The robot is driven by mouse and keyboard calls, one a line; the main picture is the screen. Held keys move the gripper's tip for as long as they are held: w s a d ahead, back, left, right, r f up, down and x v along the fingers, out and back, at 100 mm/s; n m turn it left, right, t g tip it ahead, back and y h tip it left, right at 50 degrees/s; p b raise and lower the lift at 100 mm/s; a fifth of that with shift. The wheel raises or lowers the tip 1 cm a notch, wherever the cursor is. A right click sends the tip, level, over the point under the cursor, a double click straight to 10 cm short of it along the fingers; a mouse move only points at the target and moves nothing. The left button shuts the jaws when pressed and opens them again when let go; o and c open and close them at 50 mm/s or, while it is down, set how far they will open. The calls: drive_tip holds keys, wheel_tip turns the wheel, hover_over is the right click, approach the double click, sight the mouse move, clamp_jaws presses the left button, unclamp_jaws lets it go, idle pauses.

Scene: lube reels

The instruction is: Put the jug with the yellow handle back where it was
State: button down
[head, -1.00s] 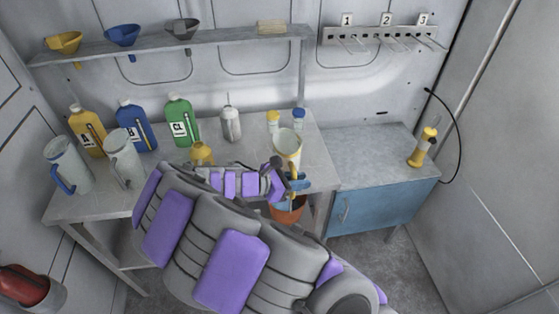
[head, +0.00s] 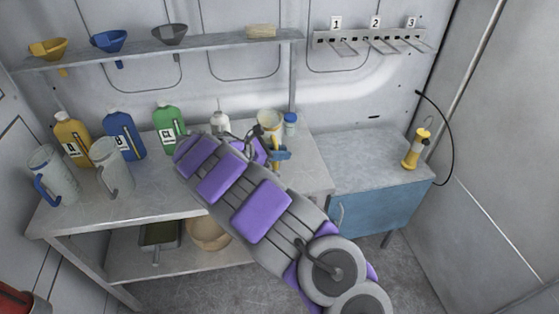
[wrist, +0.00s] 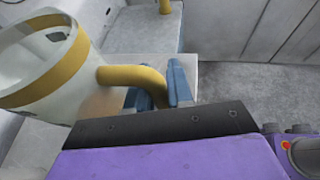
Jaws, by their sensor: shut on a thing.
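The jug with the yellow handle (head: 269,123) is pale with a yellow band near its rim. It is at the back right of the workbench in the head view, in front of or beside a blue-capped bottle. In the wrist view the jug (wrist: 35,95) fills the left side, its open mouth visible. My gripper (head: 279,154) is shut on the yellow handle (wrist: 120,74); the blue fingers (wrist: 155,88) sit on both sides of it. I cannot tell whether the jug's base touches the bench.
A blue-handled jug (head: 55,176) and a grey-handled jug (head: 110,166) stand at the bench's left. Yellow (head: 72,138), blue (head: 124,135) and green (head: 168,128) bottles stand behind. A blue-capped bottle (head: 290,126) is close. The blue cabinet's top (head: 365,160) is mostly clear.

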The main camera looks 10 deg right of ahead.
drive_tip(key=f, duration=0.1)
drive_tip(key=w+f+b, duration=0.1)
drive_tip(key=f, duration=0.1)
drive_tip(key=shift+f, duration=0.2)
idle(0.3)
drive_tip(key=c, duration=1)
unclamp_jaws()
drive_tip(key=shift+f, duration=0.1)
drive_tip(key=shift+s, duration=0.1)
